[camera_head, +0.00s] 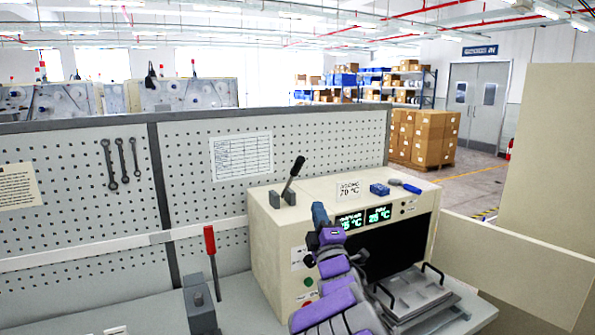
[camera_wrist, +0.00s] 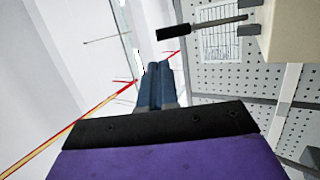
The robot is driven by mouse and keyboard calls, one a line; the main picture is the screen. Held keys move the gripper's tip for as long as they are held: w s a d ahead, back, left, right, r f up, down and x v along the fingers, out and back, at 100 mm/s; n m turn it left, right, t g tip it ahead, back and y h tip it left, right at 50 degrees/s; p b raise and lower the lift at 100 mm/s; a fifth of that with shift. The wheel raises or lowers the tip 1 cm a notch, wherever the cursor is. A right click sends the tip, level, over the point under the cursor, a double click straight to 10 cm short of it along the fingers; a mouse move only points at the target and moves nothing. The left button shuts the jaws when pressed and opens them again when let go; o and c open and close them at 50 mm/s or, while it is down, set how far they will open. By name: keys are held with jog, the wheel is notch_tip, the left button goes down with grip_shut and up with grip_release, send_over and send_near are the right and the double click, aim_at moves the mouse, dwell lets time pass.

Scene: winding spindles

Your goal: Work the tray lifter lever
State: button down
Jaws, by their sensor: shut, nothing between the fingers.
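Two levers are in view, and neither is labelled as the tray lifter. A lever with a black handle (camera_head: 293,175) stands tilted between two grey brackets on top of the beige machine (camera_head: 270,232). It also shows in the wrist view as a black grip on a metal rod (camera_wrist: 203,27). My gripper (camera_head: 319,210) is in front of the machine, right of and below the black handle. In the wrist view its blue fingers (camera_wrist: 156,72) are together, empty and apart from the lever.
A metal tray with black handles (camera_head: 418,290) sits at the machine's dark opening. A blue block (camera_head: 379,189) and a blue-handled tool (camera_head: 405,186) lie on the machine top. A pegboard (camera_head: 90,220) with wrenches stands behind the bench. A beige panel (camera_head: 520,262) bounds the right.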

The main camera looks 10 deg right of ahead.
jog(key=a, duration=0.1)
jog(key=b, duration=0.2)
send_near(302, 163)
jog(key=shift+y, duration=0.4)
jog(key=x, duration=0.4)
jog(key=shift+w+d, duration=0.1)
jog(key=shift+w, duration=0.05)
jog(key=shift+w+r, duration=0.1)
jog(key=shift+w, duration=0.25)
jog(key=shift+w+a+r, duration=0.3)
jog(key=shift+w+r, duration=0.05)
jog(key=shift+w, duration=0.15)
jog(key=shift+w+d+r, duration=0.15)
jog(key=shift+w, duration=0.1)
jog(key=shift+r, duration=0.1)
